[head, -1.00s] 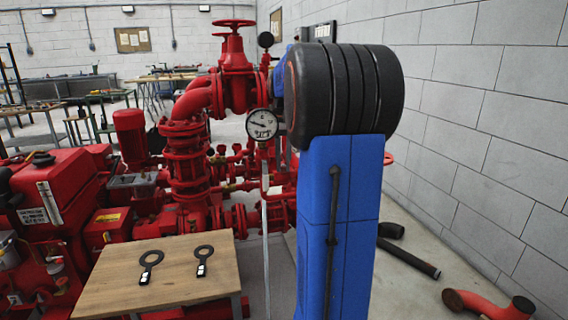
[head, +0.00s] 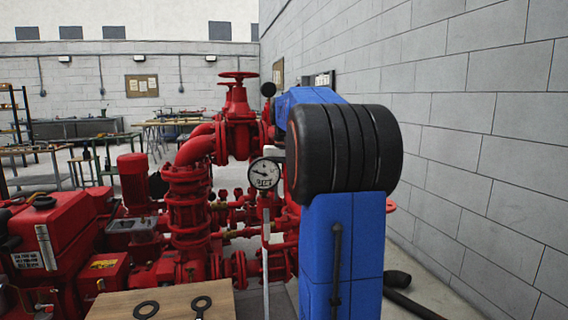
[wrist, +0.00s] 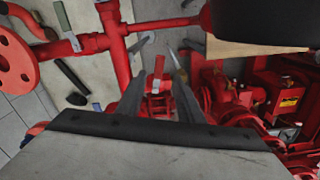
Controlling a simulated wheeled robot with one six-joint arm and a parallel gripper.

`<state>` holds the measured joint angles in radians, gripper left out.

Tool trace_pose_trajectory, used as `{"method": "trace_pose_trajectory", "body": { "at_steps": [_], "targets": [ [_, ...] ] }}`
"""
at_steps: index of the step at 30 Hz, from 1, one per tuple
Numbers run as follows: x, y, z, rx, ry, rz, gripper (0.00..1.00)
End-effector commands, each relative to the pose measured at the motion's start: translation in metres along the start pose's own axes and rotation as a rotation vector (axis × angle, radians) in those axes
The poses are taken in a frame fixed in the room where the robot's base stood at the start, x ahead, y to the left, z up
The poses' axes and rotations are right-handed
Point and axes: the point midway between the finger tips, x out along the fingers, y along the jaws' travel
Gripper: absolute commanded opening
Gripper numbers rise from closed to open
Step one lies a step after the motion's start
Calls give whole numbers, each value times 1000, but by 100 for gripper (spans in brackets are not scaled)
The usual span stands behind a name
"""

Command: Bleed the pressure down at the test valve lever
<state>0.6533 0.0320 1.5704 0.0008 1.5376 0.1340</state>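In the wrist view my gripper (wrist: 160,78) points into the red pipework with its two grey fingers apart. A red upright piece (wrist: 158,68) shows between or beyond the fingertips; I cannot tell whether it is a lever or whether they touch it. A grey-green lever-like handle (wrist: 62,16) sits on a red pipe at the upper left. I cannot tell which part is the test valve lever.
The red pumpset (head: 187,200) fills the middle and left. A red handwheel (wrist: 18,62) is at the wrist view's left. A grey block wall (head: 480,150) bounds the right.

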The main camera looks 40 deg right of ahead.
Motion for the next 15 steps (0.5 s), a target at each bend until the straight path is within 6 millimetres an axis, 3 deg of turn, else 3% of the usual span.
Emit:
{"method": "trace_pose_trajectory", "body": {
  "at_steps": [9, 15],
  "targets": [
    [-64, -1, -1, 0, 3, 0, 34],
    [-93, -1, -1, 0, 1, 0, 34]
  ]
}}
